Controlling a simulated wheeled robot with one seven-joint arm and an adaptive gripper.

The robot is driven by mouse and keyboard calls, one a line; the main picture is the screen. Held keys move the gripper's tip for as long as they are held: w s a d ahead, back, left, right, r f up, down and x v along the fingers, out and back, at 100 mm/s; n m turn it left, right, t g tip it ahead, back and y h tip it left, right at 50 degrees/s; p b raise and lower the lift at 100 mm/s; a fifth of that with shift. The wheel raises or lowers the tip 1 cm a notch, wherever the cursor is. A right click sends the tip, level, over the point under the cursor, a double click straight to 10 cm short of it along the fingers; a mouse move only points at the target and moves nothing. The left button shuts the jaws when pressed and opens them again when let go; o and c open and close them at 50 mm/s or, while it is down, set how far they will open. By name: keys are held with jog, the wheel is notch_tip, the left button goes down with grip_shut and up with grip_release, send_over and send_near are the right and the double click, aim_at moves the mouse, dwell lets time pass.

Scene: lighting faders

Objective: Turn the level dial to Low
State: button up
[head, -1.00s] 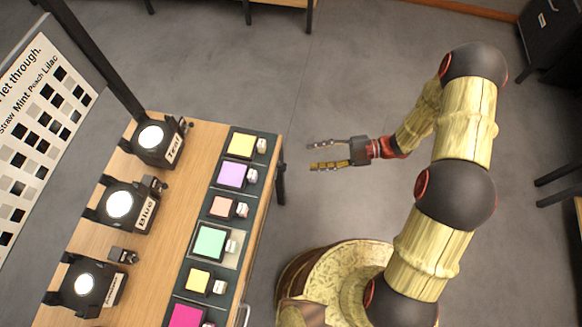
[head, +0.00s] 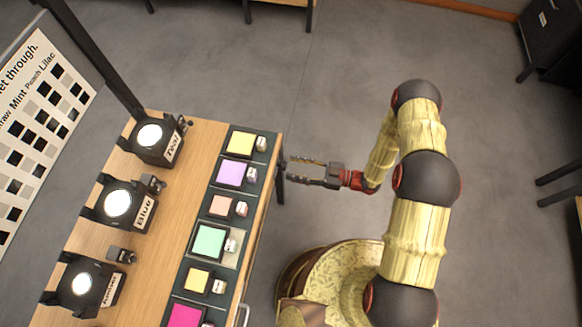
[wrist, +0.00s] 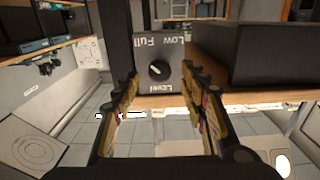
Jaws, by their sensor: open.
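The level dial (wrist: 156,70) is a dark round knob with a light mark, on a grey panel (wrist: 170,82) in the wrist view. The panel reads "Full" and "Low" above the knob and "Level" below it. The mark seems to lean toward the upper left, on the "Full" side, but it is small. My gripper (wrist: 163,92) is open and empty, its fingers either side of the knob in the picture, apparently short of it. In the head view my gripper (head: 291,171) is beside the table's right edge. I cannot make out the dial there.
The wooden table (head: 150,270) carries lamps, including one labelled Teal (head: 158,142) and one labelled Blue (head: 122,205). Coloured tiles, such as the mint one (head: 209,241), line its right edge. A dark box (wrist: 255,55) stands right of the panel.

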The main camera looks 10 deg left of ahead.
jog(key=shift+w+a, duration=0.15)
jog(key=shift+a, duration=0.75)
jog(key=shift+c, duration=1.3)
grip_shut()
